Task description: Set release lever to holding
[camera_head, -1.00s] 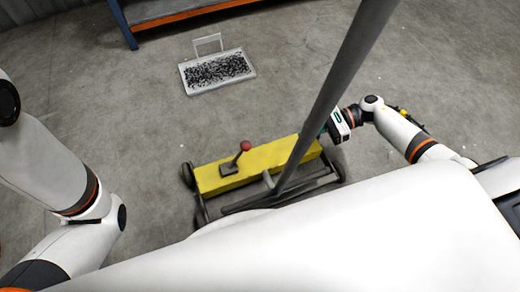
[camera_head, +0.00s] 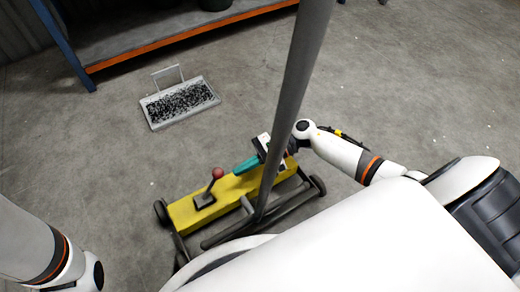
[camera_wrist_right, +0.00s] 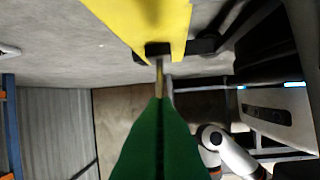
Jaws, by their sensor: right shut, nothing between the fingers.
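The release lever is a dark stick with a red knob (camera_head: 218,173) on a dark base (camera_head: 204,200), on top of a yellow wheeled cart (camera_head: 183,212). In the head view it leans up and to the right. My right gripper (camera_head: 237,171), with green fingers, is shut and empty just right of the knob; I cannot tell whether they touch. In the right wrist view the green fingers (camera_wrist_right: 160,105) point at a thin rod (camera_wrist_right: 158,76) and a dark base (camera_wrist_right: 158,48) on the yellow body (camera_wrist_right: 140,18). No red knob shows there. My left gripper is out of view.
A thick grey pole (camera_head: 290,90) rises across the head view, close to my right gripper. A framed tray of black bits (camera_head: 180,101) lies on the floor behind the cart. A blue and orange shelf (camera_head: 190,36) stands at the back. The floor between is clear.

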